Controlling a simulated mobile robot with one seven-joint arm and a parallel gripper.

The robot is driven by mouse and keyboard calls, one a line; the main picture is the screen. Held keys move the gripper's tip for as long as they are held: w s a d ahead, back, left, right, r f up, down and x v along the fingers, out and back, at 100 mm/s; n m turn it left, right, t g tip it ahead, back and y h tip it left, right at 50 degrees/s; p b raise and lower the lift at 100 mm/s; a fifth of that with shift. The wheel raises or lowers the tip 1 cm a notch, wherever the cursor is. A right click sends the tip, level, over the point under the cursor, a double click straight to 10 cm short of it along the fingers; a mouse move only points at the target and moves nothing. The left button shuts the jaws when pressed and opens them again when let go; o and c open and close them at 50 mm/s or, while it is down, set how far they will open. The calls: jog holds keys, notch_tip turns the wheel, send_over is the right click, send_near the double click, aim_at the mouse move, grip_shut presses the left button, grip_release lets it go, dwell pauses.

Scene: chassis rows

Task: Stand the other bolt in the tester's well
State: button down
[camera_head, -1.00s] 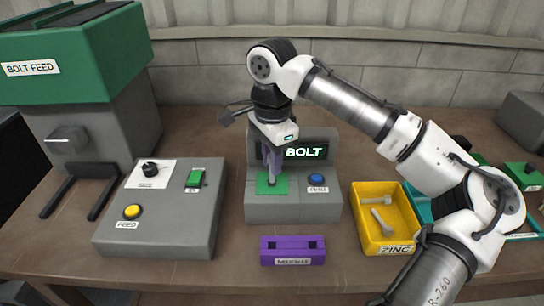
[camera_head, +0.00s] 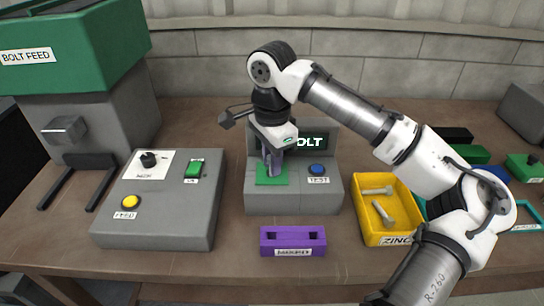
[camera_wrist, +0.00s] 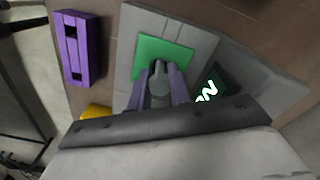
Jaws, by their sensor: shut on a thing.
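The grey tester (camera_head: 318,200) stands mid-table, with a green plate (camera_head: 265,181) on its deck, a blue button (camera_head: 318,169) and a lit screen (camera_head: 312,142). My gripper (camera_head: 273,168) has purple fingers and is over the green plate. In the wrist view, my gripper (camera_wrist: 158,90) is shut on a grey bolt (camera_wrist: 158,82), held between the fingers over the green plate (camera_wrist: 168,52). The well is hidden, and I cannot tell whether the bolt's lower end is in it. Two more bolts lie in the yellow bin: one at the back (camera_head: 376,190) and one in front (camera_head: 383,214).
A purple two-slot block (camera_head: 293,252) sits in front of the tester. The yellow bin (camera_head: 397,240) is to its right. A grey control box (camera_head: 165,235) and the green bolt feed (camera_head: 75,70) stand left. Green parts (camera_head: 520,165) lie at the far right.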

jog(key=shift+f, duration=0.45)
jog(key=c, duration=1.2)
grip_release()
jog(key=shift+r, duration=0.1)
notch_tip(320, 180, up, 14)
jog(key=shift+c, duration=0.2)
